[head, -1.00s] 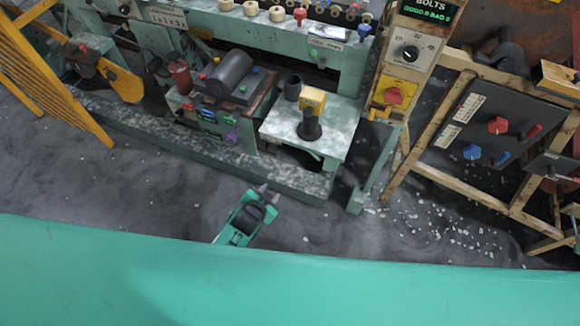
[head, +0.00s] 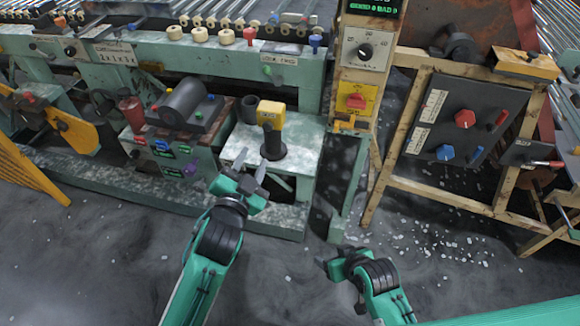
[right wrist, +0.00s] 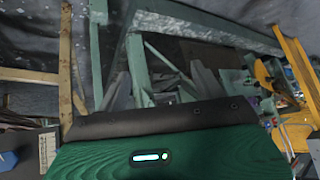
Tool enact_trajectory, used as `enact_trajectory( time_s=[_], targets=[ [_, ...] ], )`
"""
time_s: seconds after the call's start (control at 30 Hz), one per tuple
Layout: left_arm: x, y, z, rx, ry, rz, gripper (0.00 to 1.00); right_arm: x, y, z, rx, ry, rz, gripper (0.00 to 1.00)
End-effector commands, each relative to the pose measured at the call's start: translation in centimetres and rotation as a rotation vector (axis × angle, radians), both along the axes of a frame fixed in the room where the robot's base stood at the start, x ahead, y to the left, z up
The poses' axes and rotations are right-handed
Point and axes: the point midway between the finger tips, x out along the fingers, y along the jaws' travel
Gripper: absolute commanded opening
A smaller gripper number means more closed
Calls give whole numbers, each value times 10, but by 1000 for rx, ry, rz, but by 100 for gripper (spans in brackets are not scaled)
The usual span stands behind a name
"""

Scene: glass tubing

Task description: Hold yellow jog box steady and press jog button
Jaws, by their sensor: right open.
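The yellow jog box (head: 271,115) sits upright on a black round-based holder (head: 274,148) on the pale worn tabletop of the green machine. I cannot make out its jog button. My left gripper (head: 249,162) is open and empty, its fingers pointing up toward the table's front edge, just in front and left of the holder. It appears apart from the box. My right gripper (head: 322,263) is lower and to the right, over the floor, away from the box. In the right wrist view its two fingers (right wrist: 163,78) are spread with nothing between them.
A dark cup (head: 250,108) stands left of the jog box. A control box with a black cylinder (head: 183,100) is further left. A post with a red switch on a yellow plate (head: 356,102) and a wooden-framed panel (head: 455,125) stand right.

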Motion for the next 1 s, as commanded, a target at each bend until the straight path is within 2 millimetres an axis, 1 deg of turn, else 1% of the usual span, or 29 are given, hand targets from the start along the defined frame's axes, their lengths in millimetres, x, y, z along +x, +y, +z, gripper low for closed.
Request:
enact_trajectory(
  time_s=[0.03,0.07,0.1,0.17,0.2,0.27,0.3,0.37,0.4,0.5,0.63,0.87,1.0],
  targets=[
    [0,0,0,0,0,0,36,25,12,16,36,-85,15,69],
    [0,0,0,0,0,0,36,39,20,26,57,-139,25,69],
    [0,0,0,-1,1,1,36,56,29,40,86,-207,36,69],
    [0,0,0,-1,1,1,36,80,42,63,127,-312,51,69],
    [0,0,0,-1,1,1,36,96,51,80,157,-382,58,69],
    [0,0,-1,-1,1,1,36,116,63,104,198,-484,66,69],
    [0,0,-1,-1,1,1,36,129,69,121,223,-549,69,69],
    [0,0,-1,-1,1,1,36,144,77,143,257,-636,73,69],
    [0,0,-1,-1,1,1,36,149,80,143,251,-671,90,69],
    [0,0,-1,-1,1,1,36,163,86,152,253,-756,109,69],
    [0,0,-1,-1,2,0,36,173,89,160,251,-827,117,69],
    [0,0,-1,-1,1,1,36,189,96,164,252,-858,118,69],
    [0,0,-1,-1,1,1,36,209,106,165,252,-858,119,69]
  ],
)
